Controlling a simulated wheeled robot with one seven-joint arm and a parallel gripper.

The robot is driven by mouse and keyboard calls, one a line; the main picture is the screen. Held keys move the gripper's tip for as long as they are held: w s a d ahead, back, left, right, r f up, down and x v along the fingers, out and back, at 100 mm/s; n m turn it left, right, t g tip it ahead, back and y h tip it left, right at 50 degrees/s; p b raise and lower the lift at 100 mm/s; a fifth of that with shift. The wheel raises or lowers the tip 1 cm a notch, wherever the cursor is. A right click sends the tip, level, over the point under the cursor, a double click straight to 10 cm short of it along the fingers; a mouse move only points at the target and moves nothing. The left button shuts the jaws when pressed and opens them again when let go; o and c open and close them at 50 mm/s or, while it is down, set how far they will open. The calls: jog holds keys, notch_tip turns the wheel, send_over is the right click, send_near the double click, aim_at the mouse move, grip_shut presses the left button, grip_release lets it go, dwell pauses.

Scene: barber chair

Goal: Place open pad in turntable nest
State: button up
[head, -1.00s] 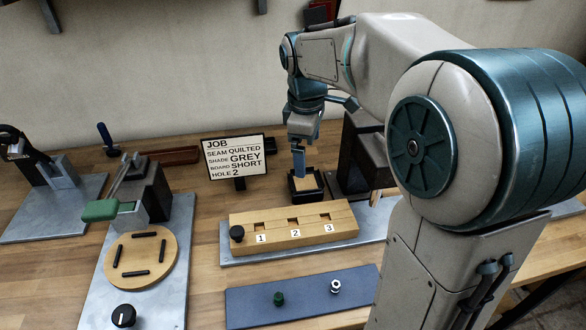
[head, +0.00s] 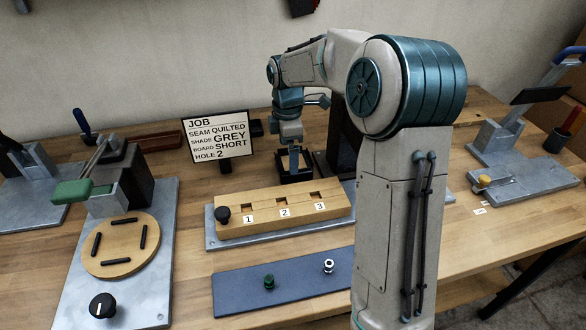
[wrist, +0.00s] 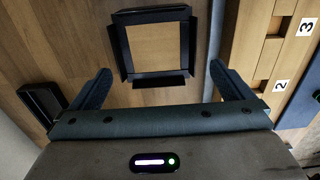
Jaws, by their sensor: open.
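The turntable is a round wooden disc (head: 104,262) at the left in the head view. Several black bars on it frame a square nest, bare inside. My gripper (head: 294,167) is far to its right, pointing down at a small black square holder (head: 282,178) behind the numbered block. In the wrist view my gripper (wrist: 162,88) is open, its fingers apart with nothing between them. The black holder (wrist: 122,45) lies just ahead of the fingers, with a flat tan surface inside its rim. I cannot tell whether that surface is a pad.
The job sign (head: 218,140) stands left of my gripper. The numbered wooden block (head: 270,220) and a blue plate (head: 235,296) with two small pegs are in front. A green-handled lever press (head: 72,193) stands behind the disc. My arm hides some bench at centre right.

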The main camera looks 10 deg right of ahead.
jog(key=shift+w+f, duration=0.2)
jog(key=shift+f, duration=2.55)
jog(key=c, duration=1.1)
jog(key=shift+r, duration=0.15)
jog(key=shift+c, duration=0.2)
